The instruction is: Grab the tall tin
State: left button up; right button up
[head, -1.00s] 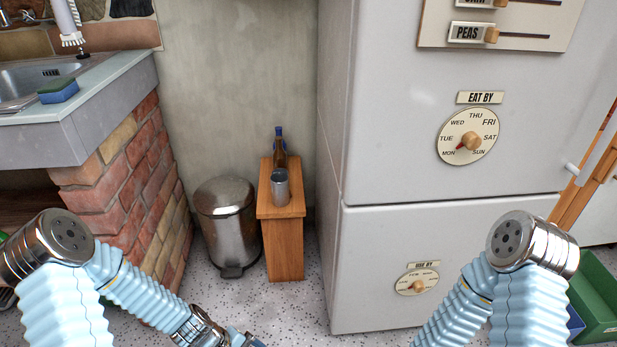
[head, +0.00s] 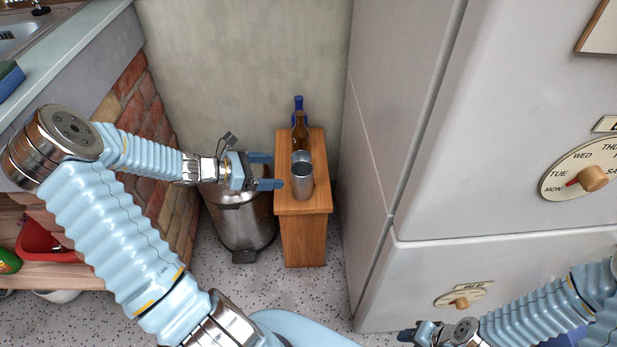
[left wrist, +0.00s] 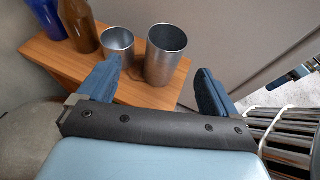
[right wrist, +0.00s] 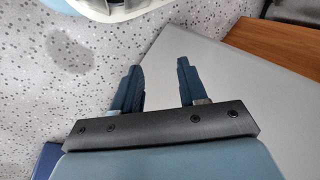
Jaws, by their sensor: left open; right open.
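The tall tin (head: 302,184), a grey metal cup shape, stands upright near the front of a narrow wooden plinth. It also shows in the left wrist view (left wrist: 164,58). A shorter metal tin (left wrist: 118,46) stands beside it, mostly hidden behind it in the head view. My left gripper (head: 273,171) is open and empty, just left of the tins, its fingers pointing towards them. In the left wrist view the tall tin lies ahead between the fingertips, nearer the right one. My right gripper (right wrist: 159,68) is open and empty, low by the fridge.
A brown bottle (head: 299,131) and a blue bottle (left wrist: 42,18) stand behind the tins on the wooden plinth (head: 304,206). A metal pedal bin (head: 245,225) is left of it, under my left gripper. The fridge (head: 470,140) rises on the right.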

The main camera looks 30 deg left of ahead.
aim_at(303, 174)
pick_arm(q)
jog(key=x, duration=1)
jog(key=shift+s+d+f, duration=0.2)
jog(key=shift+d+f, duration=0.05)
jog(key=shift+d, duration=0.15)
jog(key=c, duration=1)
